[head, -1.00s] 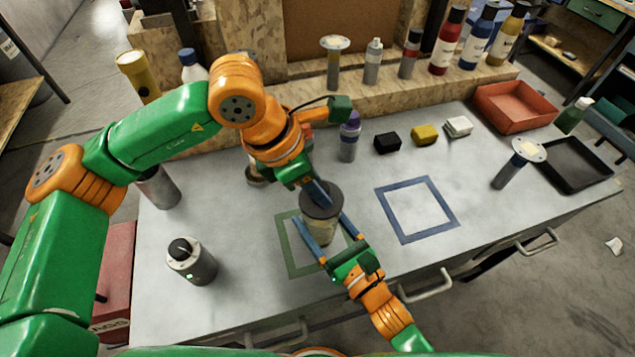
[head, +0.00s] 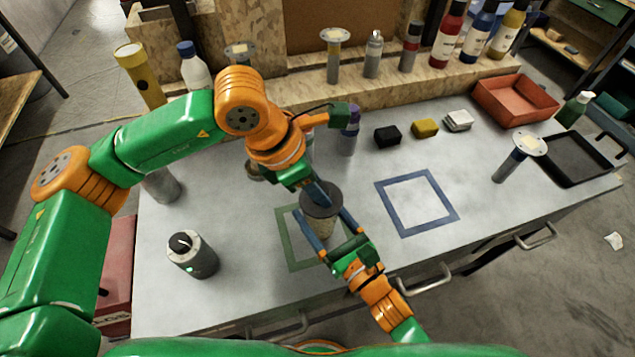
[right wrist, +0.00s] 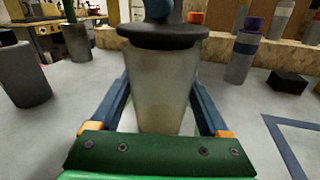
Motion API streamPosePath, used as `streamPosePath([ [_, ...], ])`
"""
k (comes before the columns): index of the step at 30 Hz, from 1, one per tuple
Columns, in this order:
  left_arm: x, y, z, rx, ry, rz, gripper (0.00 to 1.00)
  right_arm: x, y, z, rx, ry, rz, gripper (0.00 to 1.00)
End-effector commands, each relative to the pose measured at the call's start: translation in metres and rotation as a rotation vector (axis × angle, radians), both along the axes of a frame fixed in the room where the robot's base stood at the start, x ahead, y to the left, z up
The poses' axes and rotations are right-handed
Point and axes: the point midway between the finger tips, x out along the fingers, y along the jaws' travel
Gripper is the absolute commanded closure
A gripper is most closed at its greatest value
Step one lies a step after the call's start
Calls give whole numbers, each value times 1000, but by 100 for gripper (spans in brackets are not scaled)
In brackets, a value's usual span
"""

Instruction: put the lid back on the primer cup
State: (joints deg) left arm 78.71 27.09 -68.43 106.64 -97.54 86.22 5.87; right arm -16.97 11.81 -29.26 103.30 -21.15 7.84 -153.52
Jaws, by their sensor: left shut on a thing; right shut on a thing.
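The primer cup (head: 321,228), a translucent container with pale content low inside, stands upright within the green square outline (head: 290,258). It fills the middle of the right wrist view (right wrist: 160,85). My right gripper (head: 328,236) is shut on the cup, one blue finger on each side. The dark round lid (head: 321,203) lies level over the cup's mouth; in the right wrist view (right wrist: 163,37) it looks centred, with no gap visible at the rim. My left gripper (head: 319,190) is shut on the lid from above; its fingertips also show in the right wrist view (right wrist: 160,9). The lid's grip is partly hidden.
A blue square outline (head: 417,203) to the right is empty. A dark cylinder (head: 192,256) stands front left. A purple-capped bottle (head: 348,133) and black (head: 387,136), yellow (head: 425,128) and white blocks (head: 458,120) stand behind. A red tray (head: 515,100) is back right.

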Motion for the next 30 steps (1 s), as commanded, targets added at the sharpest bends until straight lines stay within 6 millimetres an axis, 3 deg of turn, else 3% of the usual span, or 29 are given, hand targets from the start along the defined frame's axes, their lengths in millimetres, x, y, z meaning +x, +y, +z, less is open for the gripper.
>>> streamPosePath([
  [12, 0, 0, -9, 2, 0, 0, 100, 0, 0, -1, 0, 2, 0, 100],
  [13, 0, 0, -9, 2, 0, 0, 63, 0, 0, -1, 0, 2, 0, 100],
  [17, 0, 0, -9, 1, -1, 0, 31, 0, 0, -1, 0, 2, 0, 100],
  [26, 0, 0, -7, 1, -1, 0, 31, 0, 0, -1, 0, 2, 0, 100],
  [30, -1, 6, 8, 0, -3, 1, 31, 0, 0, -1, 0, 2, 0, 100],
])
